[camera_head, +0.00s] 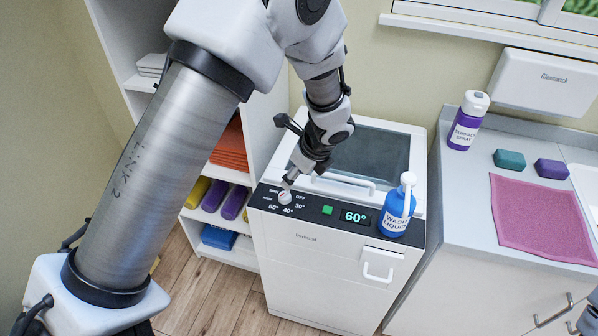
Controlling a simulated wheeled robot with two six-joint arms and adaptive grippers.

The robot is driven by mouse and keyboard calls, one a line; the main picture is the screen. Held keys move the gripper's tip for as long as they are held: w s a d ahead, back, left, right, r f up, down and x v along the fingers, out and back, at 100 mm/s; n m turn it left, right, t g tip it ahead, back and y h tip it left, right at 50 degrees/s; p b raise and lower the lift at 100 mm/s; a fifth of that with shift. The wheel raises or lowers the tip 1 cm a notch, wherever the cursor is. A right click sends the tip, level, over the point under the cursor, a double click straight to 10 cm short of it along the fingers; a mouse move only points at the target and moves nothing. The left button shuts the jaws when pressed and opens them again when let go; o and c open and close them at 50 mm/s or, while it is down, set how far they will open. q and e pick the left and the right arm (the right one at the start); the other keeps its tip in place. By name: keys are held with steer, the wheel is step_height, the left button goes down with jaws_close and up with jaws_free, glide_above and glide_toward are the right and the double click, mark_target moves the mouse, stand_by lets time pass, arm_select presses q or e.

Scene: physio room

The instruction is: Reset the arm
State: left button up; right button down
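My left arm comes in from the left and reaches down to a white top-loading machine (300,262). My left gripper (290,181) is at the round white knob (285,197) on the black control panel, its tips at or just above the knob. I cannot tell whether the fingers touch it or are closed. The panel has temperature marks and OFF around the knob, a green button (327,210) and a display (354,216) reading 60°. My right gripper is not in view; only a small grey part of my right arm may show at the lower right edge.
A blue wash liquid bottle (397,208) stands on the machine's right front. On the counter (459,190) at right are a purple spray bottle (466,122), teal and purple blocks, and a pink cloth (540,217). A shelf (262,122) with towels and rolls stands left of the machine.

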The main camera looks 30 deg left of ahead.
arm_select(q)
steer(key=shift+d+r, duration=0.25)
steer(key=shift+r, duration=0.4)
steer(key=s+f+n+g+h, duration=0.15)
steer(key=s+f+g, duration=0.35)
steer(key=s+f, duration=1.15)
steer(key=s+d+f+n+h, duration=0.2)
steer(key=s+f+n, duration=0.2)
steer(key=s+n, duration=0.3)
steer(key=s+d+f+n+h, duration=0.25)
steer(key=s+n, duration=0.25)
steer(key=s, duration=0.4)
steer(key=w+n+t, duration=0.1)
steer(key=n, duration=0.1)
steer(key=w+n+t+y, duration=0.1)
steer(key=w+n, duration=0.1)
steer(key=n, duration=0.1)
steer(key=w+a+n+t, duration=0.1)
steer(key=w+n+t, duration=0.1)
steer(key=shift+w+a+f+n, duration=0.1)
steer(key=shift+w+f+n, duration=0.1)
steer(key=shift+f+n, duration=0.1)
